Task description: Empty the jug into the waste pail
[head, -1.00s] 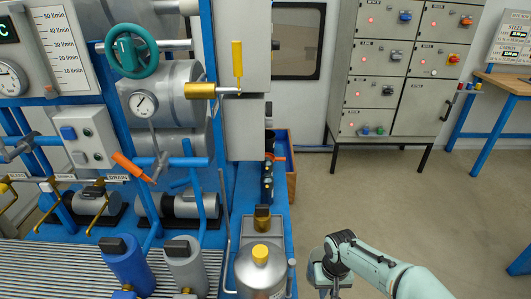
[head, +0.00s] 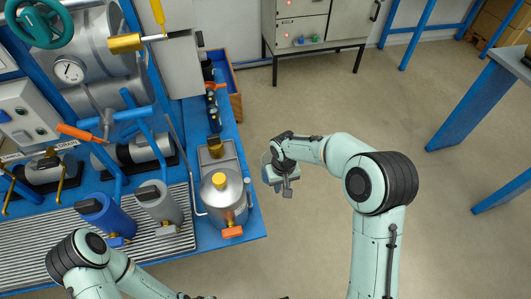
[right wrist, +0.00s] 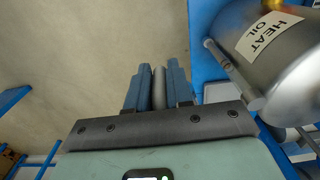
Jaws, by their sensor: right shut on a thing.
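My right gripper (head: 284,180) is in the open space just right of the blue bench edge. In the right wrist view its blue fingers (right wrist: 159,68) are shut on a narrow grey thing (right wrist: 159,92). Only a slim part of that shows between the fingers, so I cannot tell whether it belongs to the jug. I cannot make out a whole jug or a waste pail in these views. My left arm enters at the lower left of the head view, and its gripper is cut off by the bottom edge.
A silver tank (head: 223,200) with a yellow cap stands on the blue bench (head: 247,232); its HEAT OIL label (right wrist: 270,33) faces the right wrist camera, close beside the gripper. Blue (head: 106,215) and grey (head: 160,203) cylinders stand left. The floor (head: 300,110) right of the bench is clear.

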